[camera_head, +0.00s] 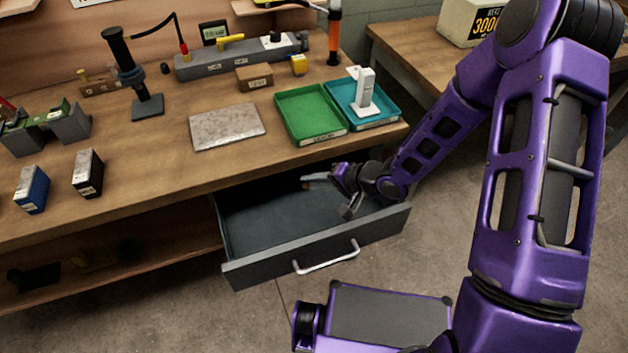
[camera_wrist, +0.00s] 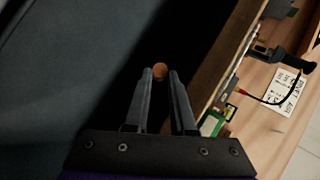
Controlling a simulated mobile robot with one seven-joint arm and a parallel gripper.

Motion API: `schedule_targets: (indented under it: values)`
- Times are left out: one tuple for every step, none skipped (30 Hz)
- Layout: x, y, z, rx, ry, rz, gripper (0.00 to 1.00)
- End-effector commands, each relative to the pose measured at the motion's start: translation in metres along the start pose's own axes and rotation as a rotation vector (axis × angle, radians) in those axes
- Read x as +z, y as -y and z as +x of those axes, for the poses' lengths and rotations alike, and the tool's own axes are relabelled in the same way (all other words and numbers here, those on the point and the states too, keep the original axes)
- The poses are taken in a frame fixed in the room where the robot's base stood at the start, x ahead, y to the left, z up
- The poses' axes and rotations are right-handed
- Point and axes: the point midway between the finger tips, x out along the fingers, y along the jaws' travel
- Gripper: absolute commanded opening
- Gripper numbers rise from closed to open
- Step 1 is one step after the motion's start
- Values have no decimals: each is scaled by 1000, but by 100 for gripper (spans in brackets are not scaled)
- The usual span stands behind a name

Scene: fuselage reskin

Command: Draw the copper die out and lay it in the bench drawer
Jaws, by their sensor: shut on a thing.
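The copper die (camera_wrist: 160,71) shows in the wrist view as a small round copper-coloured end between my fingertips. In the head view it is a tiny copper spot (camera_head: 306,180) at the tip of my fingers, mostly hidden. My gripper (camera_head: 319,177) is shut on it; the fingers also show in the wrist view (camera_wrist: 160,80). The bench drawer (camera_head: 315,250) is pulled open below the bench top. My gripper is over its inside, near the bench's front edge. The drawer floor that I can see is bare. I cannot tell the die's height above it.
The bench's front edge runs just behind my gripper. On the bench top are a green tray (camera_head: 290,97), a teal tray (camera_head: 389,117) holding a white item (camera_head: 365,100), and a grey plate (camera_head: 226,127). A black stand (camera_head: 147,107) stands farther left. The drawer's left side is clear.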

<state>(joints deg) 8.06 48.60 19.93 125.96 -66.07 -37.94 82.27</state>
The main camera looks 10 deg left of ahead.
Motion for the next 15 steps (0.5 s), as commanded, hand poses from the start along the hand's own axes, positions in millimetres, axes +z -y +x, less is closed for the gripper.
schedule_targets:
  values:
    - [6, 0, 2, -13, 21, -25, 0]
    - [9, 0, 2, -18, 31, -37, 0]
    - [12, 0, 3, -24, 40, -50, 0]
    - [13, 0, 4, -28, 45, -57, 0]
    - [14, 0, 4, -30, 49, -63, 0]
    - [15, 0, 4, -33, 52, -67, 0]
    - [16, -1, 5, -33, 53, -68, 0]
    - [16, -2, 6, -33, 53, -69, 0]
    - [16, -3, 6, -33, 53, -68, 0]
    - [16, -4, 7, -33, 53, -68, 0]
    - [16, -5, 8, -33, 52, -68, 0]
    - [16, -7, 10, -32, 52, -67, 0]
    - [16, -9, 11, -32, 52, -67, 0]
    - [17, -11, 12, -32, 52, -67, 0]
    - [17, -13, 14, -32, 52, -66, 0]
